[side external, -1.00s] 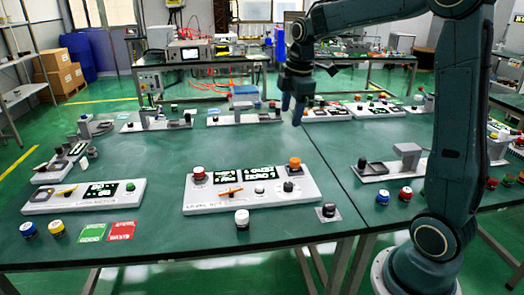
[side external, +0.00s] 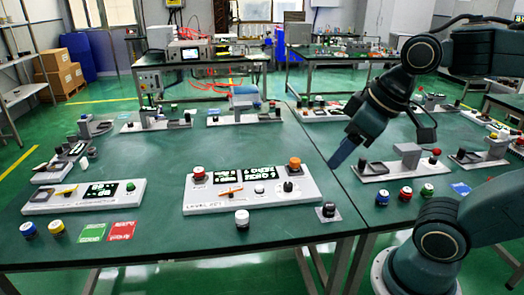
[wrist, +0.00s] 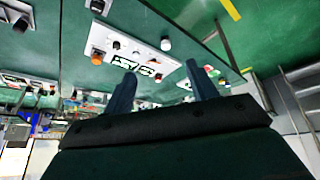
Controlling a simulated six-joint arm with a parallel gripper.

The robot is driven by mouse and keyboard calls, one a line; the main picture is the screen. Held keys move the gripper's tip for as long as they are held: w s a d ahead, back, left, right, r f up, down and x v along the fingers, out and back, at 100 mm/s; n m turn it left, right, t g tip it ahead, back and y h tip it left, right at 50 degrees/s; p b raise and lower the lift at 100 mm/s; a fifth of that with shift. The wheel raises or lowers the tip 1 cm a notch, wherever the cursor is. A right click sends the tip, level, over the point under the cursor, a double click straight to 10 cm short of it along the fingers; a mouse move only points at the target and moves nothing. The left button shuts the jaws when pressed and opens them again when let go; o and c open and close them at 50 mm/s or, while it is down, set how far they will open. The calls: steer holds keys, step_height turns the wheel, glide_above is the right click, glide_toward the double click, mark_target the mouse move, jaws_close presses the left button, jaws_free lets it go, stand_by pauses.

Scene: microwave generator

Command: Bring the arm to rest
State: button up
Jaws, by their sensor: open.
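My gripper (side external: 345,152) hangs over the right part of the green table, pointing down and to the left in the side view, above the table and touching nothing. In the wrist view its two blue fingers (wrist: 163,88) stand apart with nothing between them. The main control panel (side external: 252,201) lies flat on the table to the left of my gripper. It carries a red button, an orange button, a black knob and dark displays. My forearm slopes up to the right from the gripper.
A second panel (side external: 70,199) sits at the left. A fixture with a grey block (side external: 400,168) stands right of my gripper. Loose buttons, including a white one (side external: 242,218) and a blue one (side external: 382,198), line the front edge. Bare table (side external: 250,145) lies behind the main panel.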

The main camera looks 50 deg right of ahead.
steer(key=shift+s+a+f+m, duration=0.2)
steer(key=shift+s+f+m, duration=0.05)
steer(key=shift+s, duration=0.25)
steer(key=shift+s+a+f+m, duration=0.15)
steer(key=shift+s+f+m, duration=0.1)
steer(key=shift+s, duration=0.25)
steer(key=shift+c, duration=0.5)
